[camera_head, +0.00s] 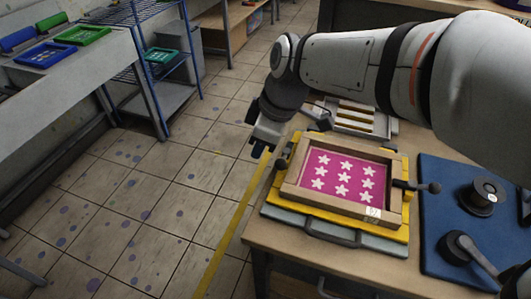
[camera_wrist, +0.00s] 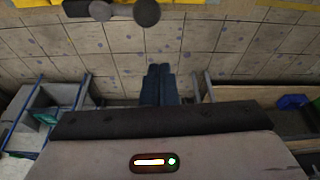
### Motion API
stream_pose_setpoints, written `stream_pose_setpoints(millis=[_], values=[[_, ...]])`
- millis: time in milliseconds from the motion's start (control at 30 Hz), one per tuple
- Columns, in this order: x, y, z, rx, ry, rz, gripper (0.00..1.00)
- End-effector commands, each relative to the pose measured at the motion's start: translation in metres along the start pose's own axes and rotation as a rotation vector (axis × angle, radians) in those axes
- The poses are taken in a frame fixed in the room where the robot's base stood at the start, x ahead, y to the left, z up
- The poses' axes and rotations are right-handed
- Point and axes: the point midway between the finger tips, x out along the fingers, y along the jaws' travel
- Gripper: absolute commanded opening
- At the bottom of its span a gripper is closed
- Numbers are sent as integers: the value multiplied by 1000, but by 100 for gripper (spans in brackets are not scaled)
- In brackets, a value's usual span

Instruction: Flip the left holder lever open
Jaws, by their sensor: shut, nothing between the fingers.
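The printing holder has a yellow base (camera_head: 285,217) and carries a wooden frame (camera_head: 330,214) with a pink screen of white stars (camera_head: 343,178). A dark lever with a round knob (camera_head: 433,188) sticks out at the frame's right side. At the left side, small dark parts (camera_head: 283,163) show beside my gripper; the left lever's position is hard to tell. My gripper (camera_head: 258,150) is just left of the frame, above the floor. In the wrist view its fingers (camera_wrist: 160,72) are together and empty. Dark round knobs (camera_wrist: 146,12) show at that view's top edge, apart from the fingertips.
The wooden table (camera_head: 320,255) also holds a blue mat (camera_head: 440,225) with a black spool (camera_head: 483,193) and a dark handle (camera_head: 462,245). A grey tray (camera_head: 365,118) lies behind the frame. Tiled floor is open to the left. Another bench (camera_head: 60,90) stands at far left.

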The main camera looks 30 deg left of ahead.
Motion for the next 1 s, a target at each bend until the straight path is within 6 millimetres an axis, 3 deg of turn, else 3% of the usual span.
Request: stream_pose_setpoints(millis=[100, 333, 1000], values=[[-26, 1, 0, 1, 2, 2, 0], [-54, 3, 1, 3, 1, 2, 0], [-58, 3, 2, 4, 0, 1, 0]])
